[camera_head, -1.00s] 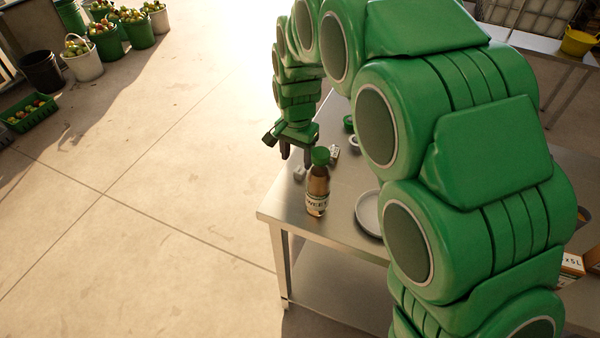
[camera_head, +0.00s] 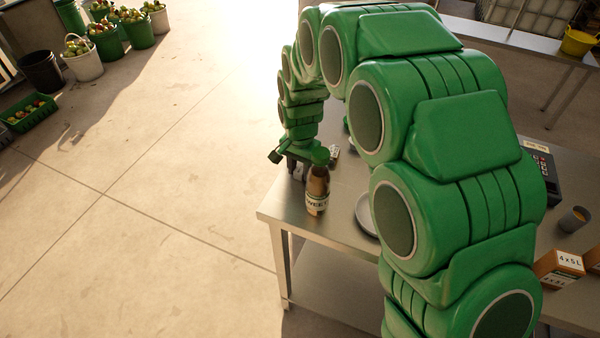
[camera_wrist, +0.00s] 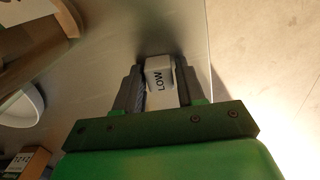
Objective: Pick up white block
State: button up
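A small white block (camera_wrist: 160,74) marked "LOW" lies between the two fingers of my gripper (camera_wrist: 159,84) in the wrist view. The fingers are spread on either side of it, and I see no clear grip on it. In the head view my gripper (camera_head: 298,169) is low over the near left part of the metal table (camera_head: 285,215). The block (camera_head: 298,174) shows there only in part, between the fingers. A bottle with a brown body (camera_head: 318,190) stands just in front and to the right, hiding part of the gripper.
Another small white block (camera_head: 334,151) lies behind the bottle. A round dish (camera_head: 366,214) is to the right, partly behind my arm. A cup (camera_head: 574,220), a dark keypad device (camera_head: 541,165) and a carton (camera_head: 558,270) stand farther right. The table's left edge is close to the gripper.

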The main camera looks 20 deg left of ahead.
aim_at(300, 169)
grip_shut()
jog(key=shift+r, duration=0.1)
notch_tip(300, 169, up, 10)
dwell(0.6)
